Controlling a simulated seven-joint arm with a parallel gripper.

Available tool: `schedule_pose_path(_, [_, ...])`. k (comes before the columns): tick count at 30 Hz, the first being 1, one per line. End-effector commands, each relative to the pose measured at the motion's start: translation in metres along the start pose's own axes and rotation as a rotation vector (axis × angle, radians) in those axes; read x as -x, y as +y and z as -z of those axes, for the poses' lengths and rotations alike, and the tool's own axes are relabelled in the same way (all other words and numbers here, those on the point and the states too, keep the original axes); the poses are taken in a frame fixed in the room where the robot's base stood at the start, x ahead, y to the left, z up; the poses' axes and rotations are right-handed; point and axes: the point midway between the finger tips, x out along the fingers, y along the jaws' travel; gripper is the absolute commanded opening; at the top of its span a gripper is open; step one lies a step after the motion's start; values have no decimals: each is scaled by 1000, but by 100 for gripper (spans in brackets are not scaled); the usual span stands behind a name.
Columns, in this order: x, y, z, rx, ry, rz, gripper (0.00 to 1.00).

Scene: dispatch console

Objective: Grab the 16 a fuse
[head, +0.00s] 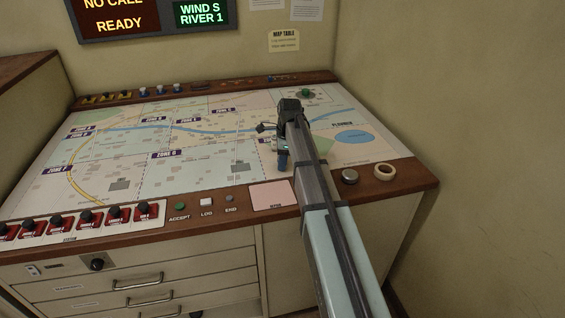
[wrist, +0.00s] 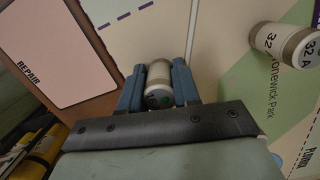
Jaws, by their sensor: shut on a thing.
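My gripper (head: 283,160) is over the map table, right of its middle, in the head view. In the wrist view its two blue fingers (wrist: 157,88) are shut on a short cylindrical fuse (wrist: 158,75). The fuse is pale with a tan end cap and a small green mark on the near end. A second pale fuse marked 32 A (wrist: 283,45) lies apart on the map, to the right of the gripper. I cannot make out either fuse in the head view.
The map table (head: 110,150) has red switches (head: 85,220) and buttons along its front edge. A pink repair pad (wrist: 58,50) lies left of the gripper in the wrist view. A tape ring (head: 385,171) and a round metal knob (head: 350,176) are at the front right.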

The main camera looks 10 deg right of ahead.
Motion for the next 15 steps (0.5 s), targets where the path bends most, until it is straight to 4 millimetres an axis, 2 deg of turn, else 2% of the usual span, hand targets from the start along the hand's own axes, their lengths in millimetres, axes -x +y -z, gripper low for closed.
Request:
schedule_pose_path(1, [0, 0, 0, 0, 0, 0, 21])
schedule_pose_path(8, [0, 0, 0, 0, 0, 0, 0])
schedule_pose_path(15, [1, 0, 0, 0, 0, 0, 0])
